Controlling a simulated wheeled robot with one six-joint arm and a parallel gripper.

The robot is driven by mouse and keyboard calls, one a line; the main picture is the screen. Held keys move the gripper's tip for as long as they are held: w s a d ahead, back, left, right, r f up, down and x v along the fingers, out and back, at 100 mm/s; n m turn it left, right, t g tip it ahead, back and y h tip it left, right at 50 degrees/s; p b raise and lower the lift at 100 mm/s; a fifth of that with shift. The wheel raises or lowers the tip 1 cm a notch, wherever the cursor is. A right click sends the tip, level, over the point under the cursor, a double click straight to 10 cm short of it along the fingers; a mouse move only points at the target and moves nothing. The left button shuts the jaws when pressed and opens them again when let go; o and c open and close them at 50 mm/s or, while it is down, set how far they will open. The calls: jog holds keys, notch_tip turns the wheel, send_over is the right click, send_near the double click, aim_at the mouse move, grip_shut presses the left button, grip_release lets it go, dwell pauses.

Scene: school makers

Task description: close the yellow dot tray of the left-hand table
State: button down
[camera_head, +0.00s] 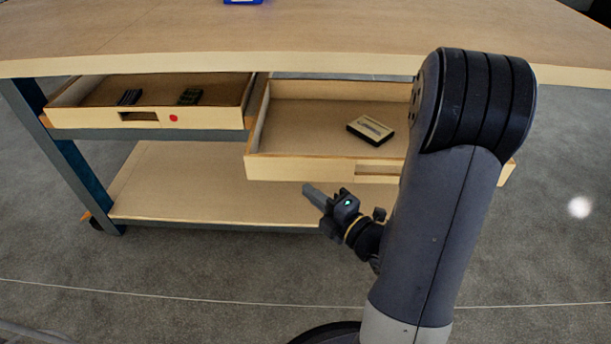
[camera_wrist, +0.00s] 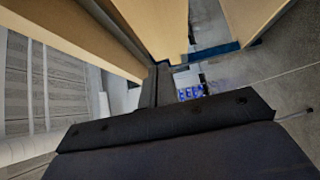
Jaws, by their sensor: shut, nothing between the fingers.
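Two wooden trays hang under the table top (camera_head: 300,40). The right tray (camera_head: 300,168) is pulled well out, with a dark, cream-topped box (camera_head: 371,130) inside. Its front's right part is hidden behind my arm, and I see no yellow dot on what shows. The left tray (camera_head: 75,118) has a red dot (camera_head: 173,118) on its front and is also out, by less. My gripper (camera_head: 308,190) is shut and empty, in front of and just below the right tray's front, pointing left. In the wrist view its shut fingers (camera_wrist: 166,80) lie near pale wooden panels.
The left tray holds two small dark items (camera_head: 189,96). A lower wooden shelf (camera_head: 180,190) spans the table's blue-grey legs (camera_head: 75,165). A blue object (camera_head: 243,2) is on the table top. The grey floor (camera_head: 180,275) in front is clear.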

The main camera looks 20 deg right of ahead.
aim_at(299, 165)
jog(key=w+b, duration=0.1)
jog(key=w, duration=0.4)
jog(key=shift+w+a, duration=0.1)
jog(key=shift+w, duration=0.5)
jog(key=shift+w+d+r, duration=0.1)
jog(key=shift+w+d, duration=0.15)
jog(key=shift+w, duration=0.3)
jog(key=w+d+p, duration=0.2)
jog(key=w, duration=0.4)
jog(key=w+d+p, duration=0.1)
jog(key=w+d, duration=0.1)
jog(key=w, duration=0.4)
jog(key=w+d+p, duration=0.2)
jog(key=w, duration=0.4)
jog(key=shift+w+p, duration=0.1)
jog(key=shift+p, duration=0.25)
jog(key=shift+w+d, duration=0.15)
jog(key=shift+w, duration=0.1)
jog(key=shift+r, duration=0.1)
